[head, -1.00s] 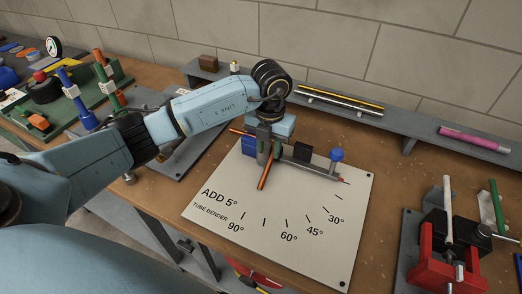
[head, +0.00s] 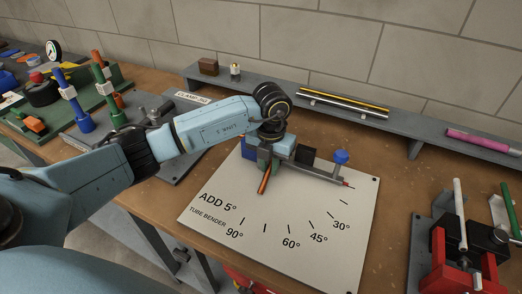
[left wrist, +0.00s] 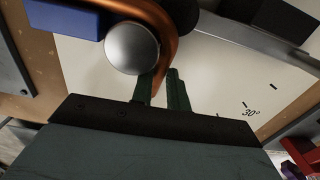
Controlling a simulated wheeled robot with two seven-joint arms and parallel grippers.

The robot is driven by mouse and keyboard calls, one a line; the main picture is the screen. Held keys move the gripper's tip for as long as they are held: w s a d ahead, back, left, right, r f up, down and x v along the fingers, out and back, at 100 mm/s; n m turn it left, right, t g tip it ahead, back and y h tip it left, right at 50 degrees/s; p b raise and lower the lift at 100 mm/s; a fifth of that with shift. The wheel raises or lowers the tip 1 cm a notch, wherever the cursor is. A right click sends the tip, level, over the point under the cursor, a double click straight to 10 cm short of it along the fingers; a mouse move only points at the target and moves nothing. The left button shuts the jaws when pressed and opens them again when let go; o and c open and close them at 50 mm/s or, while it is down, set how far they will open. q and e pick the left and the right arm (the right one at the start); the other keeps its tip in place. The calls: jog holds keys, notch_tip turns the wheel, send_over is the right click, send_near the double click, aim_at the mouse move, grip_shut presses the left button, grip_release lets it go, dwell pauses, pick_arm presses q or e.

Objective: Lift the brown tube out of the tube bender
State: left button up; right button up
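The brown tube (head: 264,181) sits in the tube bender (head: 317,170) on the white angle plate, its front end pointing toward me. In the left wrist view the bent tube (left wrist: 168,50) curves around a round silver post. My left gripper (head: 268,163) is down at the bender and hides the tube's other leg in the head view. In the left wrist view its two green fingers (left wrist: 161,92) stand close on either side of the tube. I cannot tell whether they press on it. My right gripper is not in view.
A black block (head: 305,154) and a blue knob (head: 341,156) stand on the bender just right of my gripper. A grey shelf (head: 414,146) with rods runs behind. A red vise (head: 441,265) is at the right. The front of the white plate (head: 300,262) is clear.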

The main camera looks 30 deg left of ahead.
pick_arm(q)
grip_shut()
jog(key=shift+r, duration=0.3)
notch_tip(320, 180, up, 12)
jog(key=p, duration=0.9)
jog(key=shift+r+p, duration=0.2)
jog(key=shift+p, duration=0.1)
